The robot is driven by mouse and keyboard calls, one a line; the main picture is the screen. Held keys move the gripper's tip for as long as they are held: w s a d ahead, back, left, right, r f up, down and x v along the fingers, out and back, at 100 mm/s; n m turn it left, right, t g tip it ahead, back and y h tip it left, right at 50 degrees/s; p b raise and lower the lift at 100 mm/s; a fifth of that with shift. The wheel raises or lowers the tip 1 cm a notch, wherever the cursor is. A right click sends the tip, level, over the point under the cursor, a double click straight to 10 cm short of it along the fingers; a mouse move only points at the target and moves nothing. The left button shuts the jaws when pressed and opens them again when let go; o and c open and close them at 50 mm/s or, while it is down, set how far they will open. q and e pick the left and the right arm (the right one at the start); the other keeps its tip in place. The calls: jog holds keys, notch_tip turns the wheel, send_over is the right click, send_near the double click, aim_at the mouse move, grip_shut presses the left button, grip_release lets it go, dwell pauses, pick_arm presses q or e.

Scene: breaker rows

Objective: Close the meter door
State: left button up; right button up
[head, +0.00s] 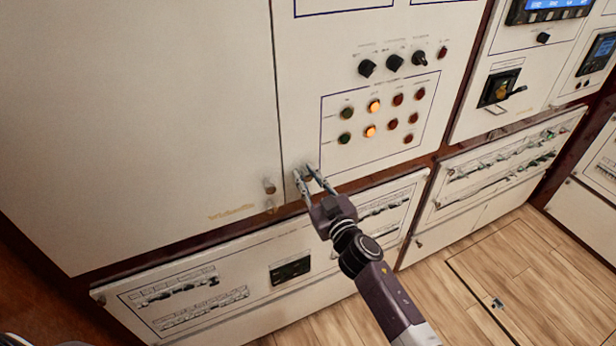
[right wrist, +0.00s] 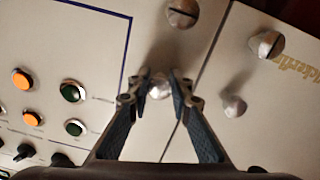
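The cream panel with lamps and rotary knobs (head: 350,165) looks like the meter door; no meter shows on it. It looks about flush with the large panel to its left, but I cannot tell whether it is fully closed. A small metal knob (right wrist: 160,88) sits at its lower corner near the seam. My right gripper (head: 308,174) is at this knob, with its fingertips (right wrist: 160,78) close on either side and apparently touching it. The fingers partly hide the knob in the head view.
A large cream panel (head: 130,110) with a similar knob (head: 269,185) is left of the seam. Breaker-row panels (head: 230,285) run below, and another (head: 500,165) stands to the right. The wooden floor (head: 520,260) is clear at lower right.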

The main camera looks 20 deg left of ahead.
jog(key=o, duration=0.4)
jog(key=shift+w+a+r, duration=0.1)
jog(key=shift+a+r, duration=0.1)
jog(key=shift+a, duration=0.05)
pick_arm(q)
jog(key=shift+w+a, duration=0.3)
jog(key=shift+w, duration=0.2)
pick_arm(e)
jog(key=shift+f, duration=0.1)
jog(key=shift+s+d+f, duration=0.15)
jog(key=shift+s+d, duration=0.05)
jog(key=shift+d, duration=0.15)
pick_arm(q)
jog(key=shift+s, duration=0.1)
pick_arm(e)
jog(key=v, duration=1.1)
jog(key=shift+s, duration=0.15)
